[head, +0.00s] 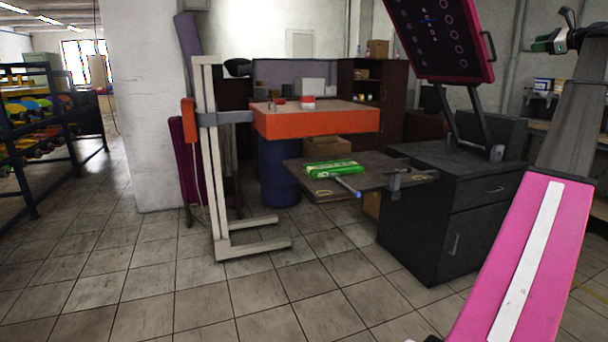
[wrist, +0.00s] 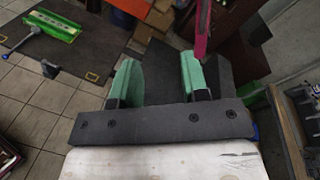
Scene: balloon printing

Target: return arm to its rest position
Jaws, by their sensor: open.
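My gripper (head: 553,30) is at the upper right of the head view, raised at the end of my arm. In the wrist view my gripper (wrist: 158,78) shows two fingers with green pads, spread wide apart with nothing between them. It is clear of the dark work table and of the tilted pink-edged panel (head: 440,38). A green item (head: 333,168) lies on the dark table, away from my gripper; it also shows at the upper left of the wrist view (wrist: 52,26).
The dark table (head: 296,176) has a blue-tipped handle (head: 347,186). A dark cabinet (head: 418,225) stands right of it. An orange box (head: 318,122) hangs beside a pale upright stand (head: 206,140). A loaded rack (head: 30,120) is at left. The tiled floor in front is clear.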

